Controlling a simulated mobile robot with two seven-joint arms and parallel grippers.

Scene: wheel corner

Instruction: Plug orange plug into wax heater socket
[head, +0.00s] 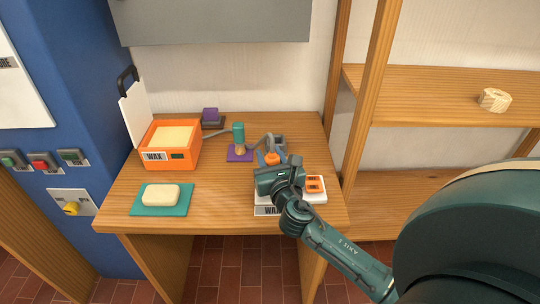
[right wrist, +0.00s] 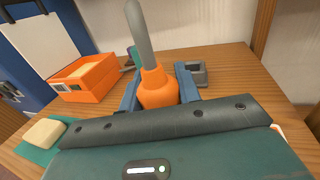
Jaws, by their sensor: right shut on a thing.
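My right gripper (head: 272,163) is shut on the orange plug (head: 271,158), above the table's right side. In the right wrist view the plug (right wrist: 157,90) sits between the blue-grey fingers (right wrist: 158,98), with a grey cable or stem rising from it. An orange box (head: 187,158) with a label, cream contents and a raised white lid stands at the back left of the table. A low white unit (head: 319,197) with an orange panel and a partly hidden label starting "WA" lies beneath my right gripper. The socket opening cannot be made out. My left gripper is out of view.
A cream block (head: 160,196) lies on a teal mat at the table's front left. A teal-headed tool (head: 238,134) stands on a purple base behind. A grey holder (right wrist: 191,75) is beyond the plug. A wall plate (head: 72,204) with a yellow knob is left.

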